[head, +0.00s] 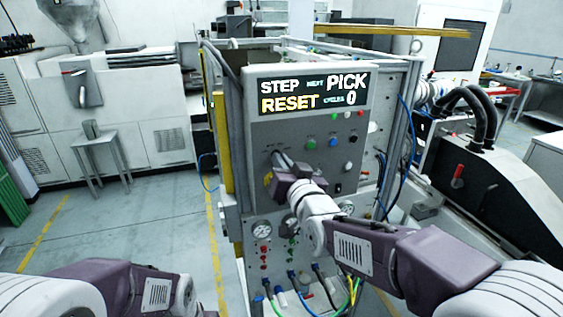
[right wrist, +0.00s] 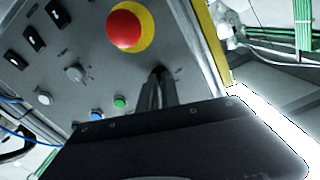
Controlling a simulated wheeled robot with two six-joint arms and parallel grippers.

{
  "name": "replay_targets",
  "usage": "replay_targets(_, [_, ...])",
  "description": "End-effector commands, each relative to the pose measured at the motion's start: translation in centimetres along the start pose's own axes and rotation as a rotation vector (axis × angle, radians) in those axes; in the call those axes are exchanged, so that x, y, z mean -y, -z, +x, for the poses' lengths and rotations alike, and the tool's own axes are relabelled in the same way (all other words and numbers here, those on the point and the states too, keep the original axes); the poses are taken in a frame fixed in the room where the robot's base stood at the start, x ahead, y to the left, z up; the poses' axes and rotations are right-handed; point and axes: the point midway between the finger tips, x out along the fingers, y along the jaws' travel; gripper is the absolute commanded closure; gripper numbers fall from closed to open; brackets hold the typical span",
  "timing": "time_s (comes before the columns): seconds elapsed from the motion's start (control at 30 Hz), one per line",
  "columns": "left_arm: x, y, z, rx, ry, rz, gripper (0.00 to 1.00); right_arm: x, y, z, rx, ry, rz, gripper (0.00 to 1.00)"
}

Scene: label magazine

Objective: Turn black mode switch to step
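The grey control panel (head: 310,160) faces me, and its display (head: 312,91) reads STEP, NEXT PICK, RESET, CYCLES 0. My right gripper (head: 279,158) reaches the panel's left part, with its fingertips at or very near the face. In the right wrist view its two dark fingers (right wrist: 158,88) lie close together and point at the panel. I cannot tell whether they hold anything. I cannot make out the black mode switch for sure; the fingertips may hide it. My left arm shows at the lower left, with its gripper out of view.
A red emergency button (right wrist: 124,27) with a yellow ring sits close to the fingers. A green button (right wrist: 119,103), a blue button (right wrist: 95,114) and a grey knob (right wrist: 74,73) are also near. Gauges (head: 261,229) and cables occupy the lower panel. A yellow post (head: 222,145) borders its left.

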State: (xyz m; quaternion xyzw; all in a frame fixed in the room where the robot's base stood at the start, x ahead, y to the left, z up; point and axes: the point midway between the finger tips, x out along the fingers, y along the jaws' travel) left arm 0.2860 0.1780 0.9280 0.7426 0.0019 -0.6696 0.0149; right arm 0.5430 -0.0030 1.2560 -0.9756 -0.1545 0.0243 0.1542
Motion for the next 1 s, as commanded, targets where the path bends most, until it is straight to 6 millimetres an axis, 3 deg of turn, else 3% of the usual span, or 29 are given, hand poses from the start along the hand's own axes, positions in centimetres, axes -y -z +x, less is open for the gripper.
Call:
replay_targets(0.2, [0.0, -0.2, 1.7, 0.000, 0.000, 0.000, 0.64, -0.1, -0.4, 0.0, -0.003, 0.001, 0.065, 1.00])
replay_targets(0.43, [0.0, -0.1, 1.4, 0.000, 0.000, 0.000, 0.64, 0.0, 0.0, 0.0, 0.001, 0.000, 0.080, 1.00])
replay_targets(0.53, [0.0, -0.1, 1.4, 0.000, 0.000, 0.000, 0.64, 0.0, 0.0, 0.0, 0.001, 0.000, 0.080, 0.71])
replay_targets(0.87, [0.0, -0.1, 1.4, 0.000, 0.000, 0.000, 0.64, 0.0, 0.0, -0.2, 0.000, 0.000, 0.079, 0.71])
replay_targets(1.0, [0.0, -0.2, 2.0, 0.000, 0.000, 0.000, 0.64, 0.0, -0.1, -1.8, -0.002, 0.001, 0.080, 0.71])
